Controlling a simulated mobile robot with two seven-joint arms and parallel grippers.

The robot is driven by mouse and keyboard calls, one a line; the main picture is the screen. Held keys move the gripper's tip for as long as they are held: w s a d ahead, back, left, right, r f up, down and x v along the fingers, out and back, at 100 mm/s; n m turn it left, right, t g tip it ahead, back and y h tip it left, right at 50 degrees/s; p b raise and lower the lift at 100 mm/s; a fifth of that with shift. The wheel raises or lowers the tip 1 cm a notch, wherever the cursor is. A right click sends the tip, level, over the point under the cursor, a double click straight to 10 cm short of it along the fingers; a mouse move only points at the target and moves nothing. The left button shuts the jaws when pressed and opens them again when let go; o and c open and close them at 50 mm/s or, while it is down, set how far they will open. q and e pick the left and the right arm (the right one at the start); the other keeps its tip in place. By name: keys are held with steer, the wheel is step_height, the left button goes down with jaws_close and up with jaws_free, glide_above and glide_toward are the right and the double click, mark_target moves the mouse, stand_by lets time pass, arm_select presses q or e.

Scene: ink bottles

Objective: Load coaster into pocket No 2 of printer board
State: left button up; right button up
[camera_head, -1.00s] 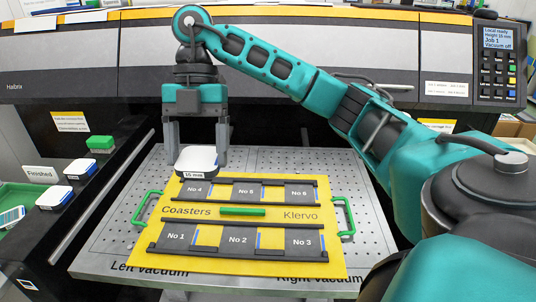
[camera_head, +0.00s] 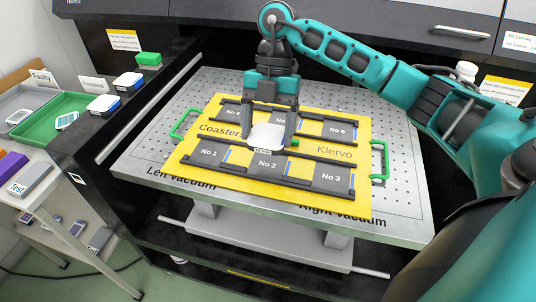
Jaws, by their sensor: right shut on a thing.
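My right gripper (camera_head: 267,127) is shut on a white coaster (camera_head: 267,136) with rounded corners and a small label on its front edge. It holds the coaster over the middle of the yellow printer board (camera_head: 352,205), just behind pocket No 2 (camera_head: 267,164) in the picture. The coaster looks level; its height above the board is hard to tell. Pocket No 2 looks empty, with a blue strip at its right side. The gripper and coaster partly hide the board's middle, its green bar and pocket No 5. My left gripper is not in view.
Pockets No 1 (camera_head: 210,152) and No 3 (camera_head: 331,178) look empty. Green handles (camera_head: 380,160) flank the board on the perforated metal table (camera_head: 408,205). At the left are a green tray (camera_head: 45,125), stacked coasters (camera_head: 128,80) and a grey box (camera_head: 30,180).

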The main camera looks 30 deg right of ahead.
mark_target(266, 170)
steer(key=shift+f, duration=3.45)
steer(key=shift+f, duration=0.1)
steer(key=o, duration=1.1)
steer(key=v, duration=1.2)
steer(key=shift+s, duration=0.15)
